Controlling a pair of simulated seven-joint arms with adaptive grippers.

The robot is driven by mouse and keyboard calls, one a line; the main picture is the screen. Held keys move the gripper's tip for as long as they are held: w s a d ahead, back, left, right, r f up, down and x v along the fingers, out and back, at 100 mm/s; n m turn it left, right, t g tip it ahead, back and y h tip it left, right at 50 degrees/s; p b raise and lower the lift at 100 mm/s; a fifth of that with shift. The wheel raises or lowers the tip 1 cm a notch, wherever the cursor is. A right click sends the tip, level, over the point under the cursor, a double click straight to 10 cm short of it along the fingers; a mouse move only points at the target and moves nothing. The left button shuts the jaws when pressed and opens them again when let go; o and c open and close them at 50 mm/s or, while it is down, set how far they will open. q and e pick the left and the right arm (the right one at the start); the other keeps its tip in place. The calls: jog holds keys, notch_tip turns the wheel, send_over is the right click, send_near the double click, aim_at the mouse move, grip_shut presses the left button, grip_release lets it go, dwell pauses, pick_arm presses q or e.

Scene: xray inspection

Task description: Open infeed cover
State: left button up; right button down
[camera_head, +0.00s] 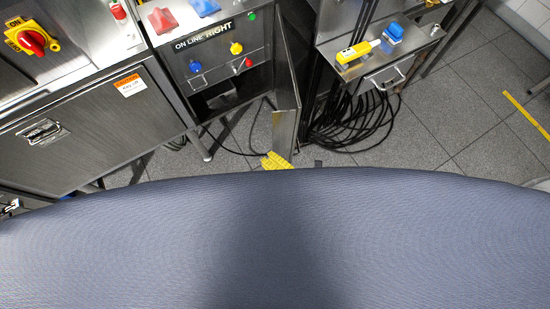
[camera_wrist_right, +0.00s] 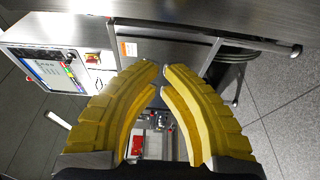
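I cannot pick out an infeed cover with certainty in either view. My right gripper (camera_head: 276,161) shows in the head view only as a small yellow ridged piece, just above the blue-grey curved surface. In the right wrist view, its yellow fingers (camera_wrist_right: 162,78) curve toward each other with a narrow gap at the tips and nothing between them. It appears apart from the steel machinery. My left gripper is not identifiable. A closed steel cabinet door (camera_head: 85,128) with a latch and an orange-and-white label is at left in the head view.
A panel marked ON LINE RIGHT (camera_head: 215,62) carries coloured valves. Beside it a narrow metal panel (camera_head: 285,127) stands out. A yellow switch box (camera_head: 354,53) sits on a steel shelf at right. Black cables (camera_head: 350,120) hang to the floor. Tiled floor at right is mostly clear.

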jog(key=x, duration=0.6)
jog(key=shift+w+d, duration=0.1)
jog(key=shift+d, duration=1.85)
